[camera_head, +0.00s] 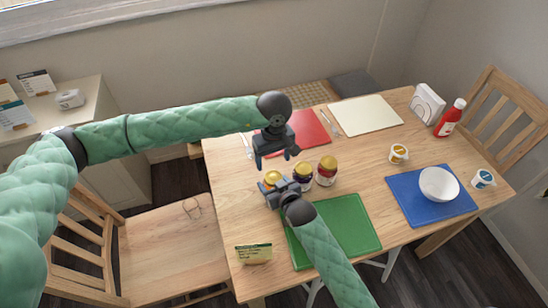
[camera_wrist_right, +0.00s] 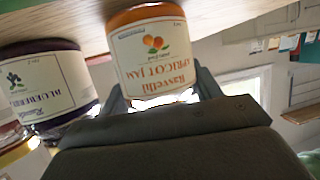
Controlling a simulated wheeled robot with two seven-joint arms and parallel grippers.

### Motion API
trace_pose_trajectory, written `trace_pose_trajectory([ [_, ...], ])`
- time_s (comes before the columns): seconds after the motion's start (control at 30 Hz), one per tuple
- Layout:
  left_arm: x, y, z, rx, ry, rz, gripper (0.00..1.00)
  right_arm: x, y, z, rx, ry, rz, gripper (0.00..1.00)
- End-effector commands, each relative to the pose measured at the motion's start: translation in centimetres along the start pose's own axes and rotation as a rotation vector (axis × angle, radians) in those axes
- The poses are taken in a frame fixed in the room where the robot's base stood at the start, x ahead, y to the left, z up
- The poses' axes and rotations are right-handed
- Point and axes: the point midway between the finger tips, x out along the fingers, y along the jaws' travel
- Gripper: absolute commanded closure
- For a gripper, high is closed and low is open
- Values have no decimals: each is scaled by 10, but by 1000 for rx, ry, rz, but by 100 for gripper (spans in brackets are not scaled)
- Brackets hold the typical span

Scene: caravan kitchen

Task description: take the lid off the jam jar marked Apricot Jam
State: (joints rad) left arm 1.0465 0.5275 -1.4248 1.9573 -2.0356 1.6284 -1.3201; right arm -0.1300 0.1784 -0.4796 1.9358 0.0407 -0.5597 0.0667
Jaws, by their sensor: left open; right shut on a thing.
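The Apricot Jam jar stands upright on the table, the leftmost in a row of 3 jars, with its yellow lid (camera_head: 272,177) on. In the right wrist view the picture is upside down, and the orange jar (camera_wrist_right: 150,50) shows its apricot label between my right fingers. My right gripper (camera_head: 279,190) is shut on this jar from the near side. My left gripper (camera_head: 275,157) is open and empty, with its fingers pointing down, above and slightly behind the jar in the head view.
The dark blueberry jar (camera_head: 303,176) and a red jar (camera_head: 327,172) stand just right of the apricot jar. A green board (camera_head: 350,225) lies in front, a red board (camera_head: 312,130) behind. A sign card (camera_head: 253,254) stands at the near left. A white bowl (camera_head: 438,184) sits far right.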

Motion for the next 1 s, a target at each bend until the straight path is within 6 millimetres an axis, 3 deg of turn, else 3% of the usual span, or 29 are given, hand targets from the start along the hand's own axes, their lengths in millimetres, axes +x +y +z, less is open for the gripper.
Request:
trace_pose_trajectory([
  [0.33, 8, 1, 1, 126, -5, 7, 28, 0, 0, 0, 0, 0, 0, 100],
  [0.8, 67, 2, 1, 123, -5, 7, 28, 0, 0, 0, 0, 0, 0, 100],
  [1.0, 78, 2, 1, 123, -3, 8, 28, 0, 0, 0, 0, 0, 0, 100],
])
